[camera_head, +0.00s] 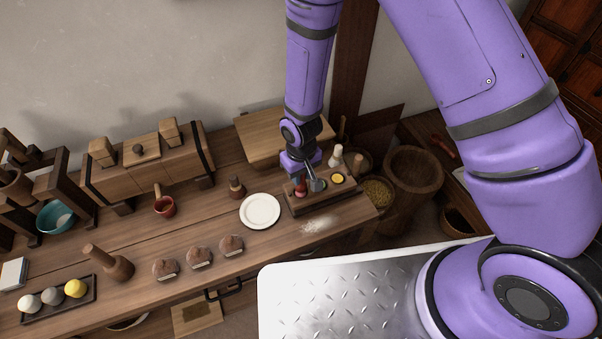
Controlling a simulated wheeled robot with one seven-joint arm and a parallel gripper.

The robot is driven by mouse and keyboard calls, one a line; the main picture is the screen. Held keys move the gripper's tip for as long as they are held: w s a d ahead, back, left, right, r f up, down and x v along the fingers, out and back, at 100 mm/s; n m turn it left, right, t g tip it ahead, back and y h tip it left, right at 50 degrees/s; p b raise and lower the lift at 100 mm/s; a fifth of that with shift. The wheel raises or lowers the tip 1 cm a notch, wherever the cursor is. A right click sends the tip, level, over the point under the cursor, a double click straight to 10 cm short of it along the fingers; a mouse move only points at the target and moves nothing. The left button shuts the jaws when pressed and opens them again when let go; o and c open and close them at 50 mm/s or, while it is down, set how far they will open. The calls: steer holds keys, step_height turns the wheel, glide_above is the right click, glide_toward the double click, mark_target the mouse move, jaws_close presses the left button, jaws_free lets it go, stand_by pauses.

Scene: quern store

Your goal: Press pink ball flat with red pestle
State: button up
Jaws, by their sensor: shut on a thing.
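My gripper (308,184) is low over a wooden rack (311,204) near the right end of the workbench. It is shut on a small red thing, which looks like the red pestle (301,191). The arm and fingers partly cover it, and I cannot tell whether its lower end is in the rack or clear of it. I see no pink ball.
An empty white plate (260,211) lies left of the rack. White powder (321,224) is spilled in front of it. A yellow-topped piece (338,178) and a pale bottle-like piece (336,156) stand near my gripper. Several brown stamps (199,258) line the front edge.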

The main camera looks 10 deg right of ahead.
steer(key=shift+f, duration=0.15)
steer(key=shift+f, duration=0.2)
steer(key=shift+f, duration=0.65)
stand_by(2.8)
steer(key=shift+r, duration=0.15)
steer(key=shift+r, duration=3.65)
